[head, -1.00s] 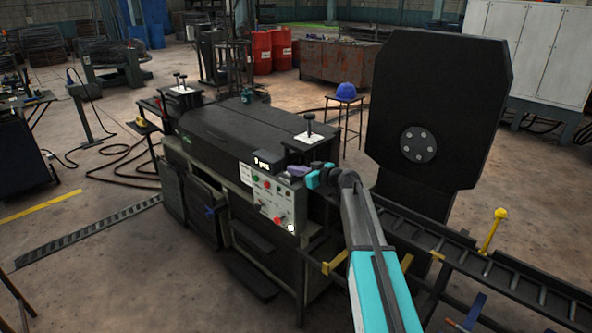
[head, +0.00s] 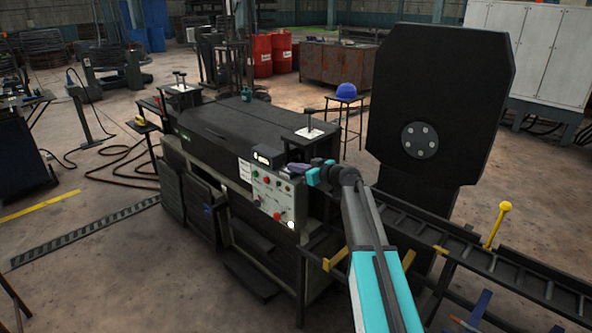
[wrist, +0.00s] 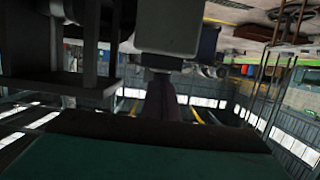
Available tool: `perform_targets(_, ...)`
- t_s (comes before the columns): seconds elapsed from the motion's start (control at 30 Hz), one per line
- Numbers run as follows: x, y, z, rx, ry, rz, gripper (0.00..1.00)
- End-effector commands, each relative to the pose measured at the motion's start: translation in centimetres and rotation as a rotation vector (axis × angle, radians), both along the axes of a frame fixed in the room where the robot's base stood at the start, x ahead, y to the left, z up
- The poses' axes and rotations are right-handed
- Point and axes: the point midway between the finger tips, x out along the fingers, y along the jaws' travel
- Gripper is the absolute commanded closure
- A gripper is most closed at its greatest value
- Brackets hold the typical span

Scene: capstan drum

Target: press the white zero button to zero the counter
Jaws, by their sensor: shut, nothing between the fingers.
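The grey control panel (head: 273,193) is on the near end of the dark machine, with red and green buttons. A bright white round spot, apparently the white zero button (head: 290,224), is at its lower right corner. The counter (head: 262,157) is a small dark box above the panel; its white digits are too blurred to read. My gripper (head: 296,168) is a purple tip at the panel's upper right, above the white button and apart from it. It is shut and empty. In the wrist view my gripper (wrist: 161,100) points toward a pale box; no white button can be made out.
A black plate (head: 430,100) stands right of my arm. A roller track (head: 480,250) with a yellow-knobbed lever (head: 505,207) runs to the lower right. A blue helmet (head: 346,91) sits on a stool behind.

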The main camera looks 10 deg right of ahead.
Motion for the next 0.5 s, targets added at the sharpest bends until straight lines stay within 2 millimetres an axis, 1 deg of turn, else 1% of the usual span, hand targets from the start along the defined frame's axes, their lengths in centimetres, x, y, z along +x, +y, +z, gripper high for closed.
perform_targets(0.03,-0.28,0.04,-1.07,-0.010,0.014,0.007,1.00)
perform_targets(0.33,-0.36,0.07,-1.18,-0.010,0.015,0.009,1.00)
perform_targets(0.5,-0.35,0.10,-0.55,-0.009,0.013,0.008,1.00)
